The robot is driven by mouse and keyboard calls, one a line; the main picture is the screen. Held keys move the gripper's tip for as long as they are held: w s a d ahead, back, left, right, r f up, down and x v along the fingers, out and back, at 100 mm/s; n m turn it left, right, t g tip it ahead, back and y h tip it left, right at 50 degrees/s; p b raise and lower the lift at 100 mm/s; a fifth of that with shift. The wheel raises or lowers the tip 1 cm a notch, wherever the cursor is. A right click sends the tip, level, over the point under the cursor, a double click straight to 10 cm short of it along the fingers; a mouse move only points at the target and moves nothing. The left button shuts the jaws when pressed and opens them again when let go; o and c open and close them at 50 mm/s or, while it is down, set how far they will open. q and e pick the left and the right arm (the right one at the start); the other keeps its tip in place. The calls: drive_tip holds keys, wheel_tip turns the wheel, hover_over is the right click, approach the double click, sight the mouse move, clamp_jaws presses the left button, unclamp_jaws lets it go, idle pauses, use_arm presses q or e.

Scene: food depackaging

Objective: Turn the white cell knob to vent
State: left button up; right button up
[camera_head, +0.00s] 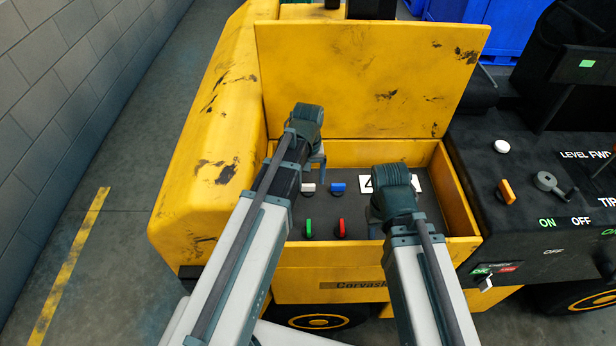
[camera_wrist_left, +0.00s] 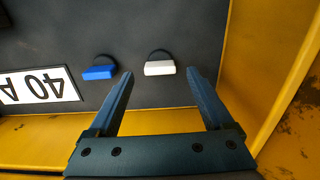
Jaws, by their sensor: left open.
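The white cell knob (camera_head: 308,187) is on the dark panel inside the yellow open box, at the left of the back row. In the left wrist view the white knob (camera_wrist_left: 159,68) has its bar lying crosswise in front of a round black base. My left gripper (camera_head: 317,163) is open and empty above the back of the panel. Its fingertips show on either side of the white knob in the wrist view, apart from it. My right gripper (camera_head: 378,222) is over the right part of the panel; its fingers are mostly hidden.
A blue knob (camera_head: 338,187) sits beside the white one. Green (camera_head: 308,228) and red (camera_head: 341,228) knobs are nearer the front. A white label (camera_wrist_left: 40,86) lies past the blue knob. Yellow box walls (camera_head: 457,205) and a raised lid (camera_head: 365,85) surround the panel.

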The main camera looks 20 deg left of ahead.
sight(309, 186)
use_arm(q)
wheel_tip(309, 186, up, 11)
drive_tip(key=p, duration=1)
drive_tip(key=s+d+m+y, duration=0.1)
drive_tip(key=s+d+m, duration=0.6)
drive_tip(key=s+d, duration=0.3)
drive_tip(key=s, duration=0.4)
drive_tip(key=shift+s+d, duration=0.2)
drive_tip(key=shift+d, duration=0.15)
drive_tip(key=shift+r, duration=0.1)
